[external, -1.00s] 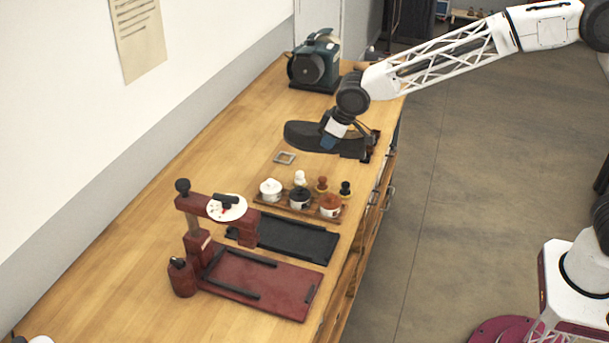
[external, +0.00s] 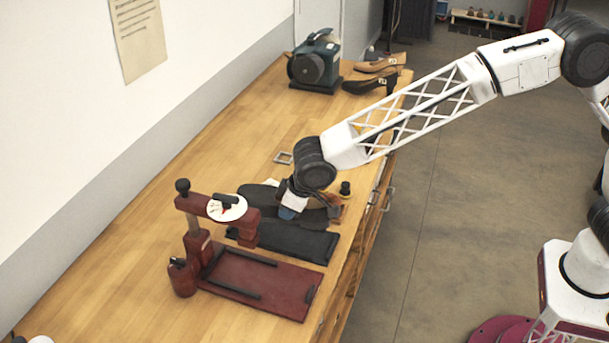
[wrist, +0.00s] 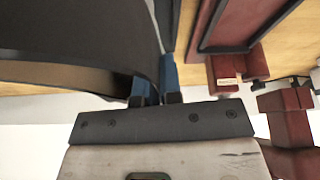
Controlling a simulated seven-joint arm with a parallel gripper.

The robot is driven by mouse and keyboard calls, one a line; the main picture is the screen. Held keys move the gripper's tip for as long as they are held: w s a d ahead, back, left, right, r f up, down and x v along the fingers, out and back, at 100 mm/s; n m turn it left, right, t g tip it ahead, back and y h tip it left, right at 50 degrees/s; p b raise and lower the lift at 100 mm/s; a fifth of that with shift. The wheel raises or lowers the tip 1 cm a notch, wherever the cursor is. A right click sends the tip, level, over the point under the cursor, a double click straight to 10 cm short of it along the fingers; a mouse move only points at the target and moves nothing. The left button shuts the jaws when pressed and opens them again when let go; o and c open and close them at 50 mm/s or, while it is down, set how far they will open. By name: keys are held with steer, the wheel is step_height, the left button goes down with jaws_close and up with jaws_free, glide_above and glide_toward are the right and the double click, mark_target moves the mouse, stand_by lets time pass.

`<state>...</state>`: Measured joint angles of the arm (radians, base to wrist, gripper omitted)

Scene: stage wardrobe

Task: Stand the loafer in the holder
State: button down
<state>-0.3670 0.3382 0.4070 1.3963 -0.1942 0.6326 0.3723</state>
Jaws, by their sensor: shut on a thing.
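The dark loafer (external: 262,196) is off the bench in my gripper, lying roughly level above the polish pots and the back of the black tray. My gripper (external: 289,212) is shut on it, with its blue fingers at the shoe's side. In the wrist view the loafer (wrist: 80,35) fills the upper left, between or against the blue fingers (wrist: 156,88). A dark red stand with a white dial (external: 226,208) and a red base plate (external: 290,284) with black rails is in front of it. I cannot tell for sure which part is the holder.
The black tray (external: 308,243) lies next to the red plate. Behind the loafer, the polish pots are mostly hidden; a small dark knob (external: 345,189) shows. A square frame (external: 283,157), a green machine (external: 315,65) and other shoes (external: 367,85) are further back.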

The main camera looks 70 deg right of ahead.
steer(key=shift+a+f, duration=0.1)
steer(key=shift+f, duration=0.05)
stand_by(0.5)
steer(key=shift+f, duration=3.35)
steer(key=shift+f, duration=0.45)
steer(key=c, duration=1.2)
jaws_free()
steer(key=shift+s+r, duration=0.1)
steer(key=v, duration=0.7)
steer(key=shift+r, duration=0.25)
steer(key=shift+s+r, duration=0.1)
